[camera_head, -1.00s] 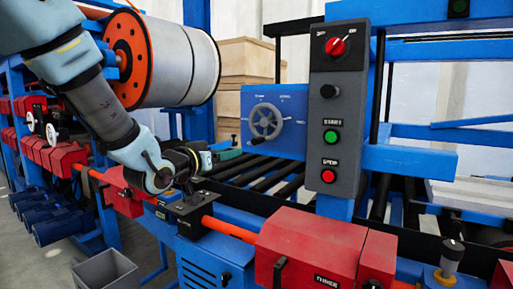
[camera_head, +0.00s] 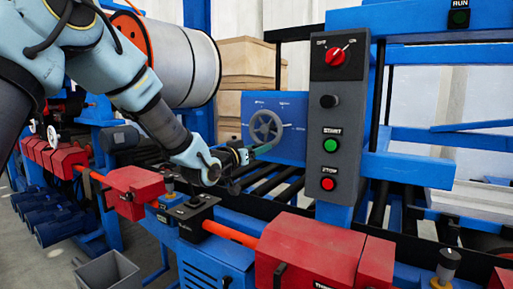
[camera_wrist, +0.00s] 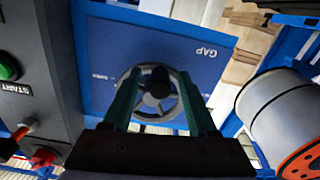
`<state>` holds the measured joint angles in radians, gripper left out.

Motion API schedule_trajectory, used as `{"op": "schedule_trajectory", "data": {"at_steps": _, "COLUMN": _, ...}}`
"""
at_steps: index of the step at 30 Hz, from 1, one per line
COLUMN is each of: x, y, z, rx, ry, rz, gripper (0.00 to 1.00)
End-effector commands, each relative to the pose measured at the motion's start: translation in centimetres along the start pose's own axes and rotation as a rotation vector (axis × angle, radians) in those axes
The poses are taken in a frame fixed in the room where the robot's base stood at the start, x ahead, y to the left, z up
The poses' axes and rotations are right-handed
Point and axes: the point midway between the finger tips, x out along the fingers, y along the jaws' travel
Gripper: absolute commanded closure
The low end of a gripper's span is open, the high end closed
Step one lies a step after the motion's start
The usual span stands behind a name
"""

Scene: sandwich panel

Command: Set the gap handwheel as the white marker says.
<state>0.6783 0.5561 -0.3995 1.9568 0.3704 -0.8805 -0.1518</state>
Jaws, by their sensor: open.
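The gap handwheel (camera_head: 266,126) is a grey spoked wheel on a blue panel (camera_head: 292,146) in the head view, with small white marks around it. In the wrist view the wheel (camera_wrist: 157,90) shows between my two green fingers, with the label GAP on the panel (camera_wrist: 190,45). My gripper (camera_head: 262,148) is open and in front of the wheel, near its lower edge in the head view. The wrist view gripper (camera_wrist: 158,74) has its fingers apart, overlapping the wheel's sides in the picture. I cannot tell whether they touch it. I cannot make out which mark the white marker indicates.
A grey control box (camera_head: 337,120) with a red selector, black knob, green START button and red button stands right of the panel. Black rollers (camera_head: 282,180) lie below it. A large grey spool (camera_head: 185,65) is at the left. Red housings (camera_head: 310,250) line the front.

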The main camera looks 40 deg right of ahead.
Motion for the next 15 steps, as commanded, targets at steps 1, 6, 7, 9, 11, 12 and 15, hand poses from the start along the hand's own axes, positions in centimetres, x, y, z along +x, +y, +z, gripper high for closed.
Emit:
{"op": "schedule_trajectory", "data": {"at_steps": 1, "x": 0.02, "y": -0.01, "z": 0.03, "rx": 0.0, "ry": 0.0, "rz": 0.0, "gripper": 0.42}}
{"op": "schedule_trajectory", "data": {"at_steps": 6, "x": -0.01, "y": -0.01, "z": 0.04, "rx": 0.0, "ry": 0.0, "rz": 0.0, "gripper": 0.44}}
{"op": "schedule_trajectory", "data": {"at_steps": 7, "x": -0.01, "y": -0.01, "z": 0.04, "rx": 0.0, "ry": -0.001, "rz": 0.0, "gripper": 0.47}}
{"op": "schedule_trajectory", "data": {"at_steps": 9, "x": -0.02, "y": -0.01, "z": 0.04, "rx": 0.0, "ry": -0.001, "rz": 0.0, "gripper": 0.55}}
{"op": "schedule_trajectory", "data": {"at_steps": 11, "x": -0.02, "y": -0.01, "z": 0.03, "rx": 0.0, "ry": -0.001, "rz": 0.0, "gripper": 0.62}}
{"op": "schedule_trajectory", "data": {"at_steps": 12, "x": -0.02, "y": 0.0, "z": 0.04, "rx": 0.0, "ry": -0.001, "rz": 0.0, "gripper": 0.66}}
{"op": "schedule_trajectory", "data": {"at_steps": 15, "x": -0.03, "y": -0.01, "z": 0.03, "rx": 0.0, "ry": -0.001, "rz": 0.0, "gripper": 0.78}}
